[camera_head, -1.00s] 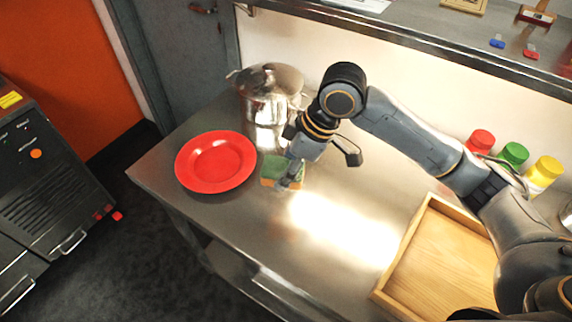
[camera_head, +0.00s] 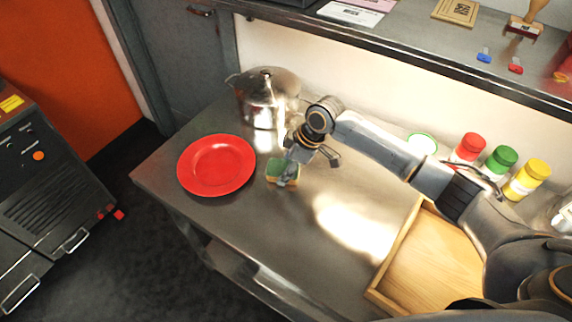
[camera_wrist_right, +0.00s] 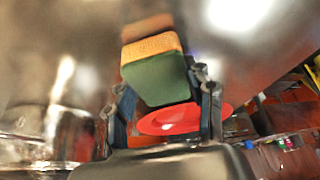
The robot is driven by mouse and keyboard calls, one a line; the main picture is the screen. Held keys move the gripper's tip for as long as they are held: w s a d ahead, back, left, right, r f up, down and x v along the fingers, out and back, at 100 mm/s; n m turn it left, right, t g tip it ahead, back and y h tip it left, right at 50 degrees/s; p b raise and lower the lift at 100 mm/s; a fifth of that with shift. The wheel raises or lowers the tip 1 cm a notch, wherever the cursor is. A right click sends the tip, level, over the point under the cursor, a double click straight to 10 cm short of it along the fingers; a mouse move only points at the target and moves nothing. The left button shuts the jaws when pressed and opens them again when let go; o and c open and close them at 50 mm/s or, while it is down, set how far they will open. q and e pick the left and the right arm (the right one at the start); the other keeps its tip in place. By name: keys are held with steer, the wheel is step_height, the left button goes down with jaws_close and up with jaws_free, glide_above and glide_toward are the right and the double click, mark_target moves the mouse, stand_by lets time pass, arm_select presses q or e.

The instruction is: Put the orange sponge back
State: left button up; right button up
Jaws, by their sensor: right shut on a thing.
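The orange sponge (camera_head: 279,174) has a green scouring side and an orange-yellow side. It is at my right gripper (camera_head: 287,177), right of the red plate, over the steel counter. In the right wrist view the sponge (camera_wrist_right: 157,72) sits between the two fingers of my right gripper (camera_wrist_right: 165,105), which are shut on it. I cannot tell clearly whether it touches the counter; a blurred orange reflection shows beside it in the wrist view. My left gripper is in neither view.
A red plate (camera_head: 217,165) lies left of the sponge. A steel pot (camera_head: 266,97) stands behind. A wooden tray (camera_head: 398,252) is at the right. Red (camera_head: 468,149), green (camera_head: 499,163) and yellow (camera_head: 527,180) lidded jars stand by the wall. A shelf (camera_head: 400,44) overhangs the back.

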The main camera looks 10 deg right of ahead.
steer(key=shift+f, duration=0.1)
steer(key=o, duration=1.1)
steer(key=shift+o, duration=0.2)
steer(key=b+v, duration=0.1)
steer(key=v, duration=0.6)
steer(key=shift+r+b, duration=0.35)
